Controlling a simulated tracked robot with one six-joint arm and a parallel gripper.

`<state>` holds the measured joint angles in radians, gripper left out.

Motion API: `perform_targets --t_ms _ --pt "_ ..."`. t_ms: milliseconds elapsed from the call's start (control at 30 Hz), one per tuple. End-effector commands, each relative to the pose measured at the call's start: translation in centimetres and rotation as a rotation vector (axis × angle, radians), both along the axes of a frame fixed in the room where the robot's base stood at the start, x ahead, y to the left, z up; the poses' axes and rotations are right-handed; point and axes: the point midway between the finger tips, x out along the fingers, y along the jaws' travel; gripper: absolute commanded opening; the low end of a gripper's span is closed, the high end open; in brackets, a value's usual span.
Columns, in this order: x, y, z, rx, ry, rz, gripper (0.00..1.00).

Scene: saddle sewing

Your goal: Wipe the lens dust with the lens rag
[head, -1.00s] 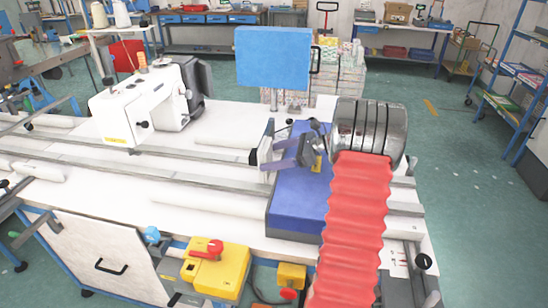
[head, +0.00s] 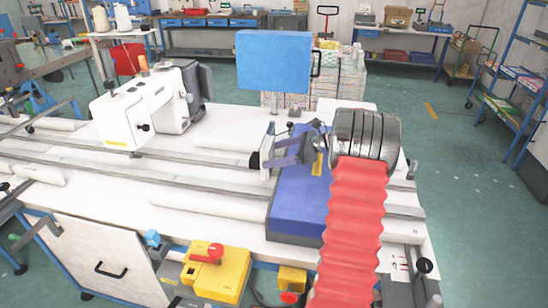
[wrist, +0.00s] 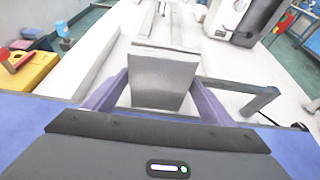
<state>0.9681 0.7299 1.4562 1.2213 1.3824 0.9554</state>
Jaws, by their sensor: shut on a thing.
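My gripper (head: 284,152) is over the blue block on the bench in the head view, with its fingers pointing left. In the wrist view its two purple fingers (wrist: 163,92) stand on either side of a flat grey pad (wrist: 163,78), which looks like the lens rag, and are shut on it. In the head view the pad (head: 267,147) shows as a pale upright slab at the fingertips. I cannot make out the lens or any dust on it in either view.
A white sewing machine (head: 150,108) stands left of my gripper. Long rails (head: 130,168) run along the white bench. A blue panel (head: 273,60) stands behind. A yellow box with a red knob (head: 214,272) is at the front edge.

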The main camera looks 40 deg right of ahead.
Motion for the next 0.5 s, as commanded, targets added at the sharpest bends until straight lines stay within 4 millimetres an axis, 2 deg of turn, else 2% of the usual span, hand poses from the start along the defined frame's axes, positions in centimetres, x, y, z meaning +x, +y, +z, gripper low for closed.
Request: perform_targets --t_ms 267,500 --pt "0.05 -0.03 0.00 0.000 0.000 0.000 0.60" --pt "0.89 -0.88 -0.05 0.001 -0.001 0.001 0.60"
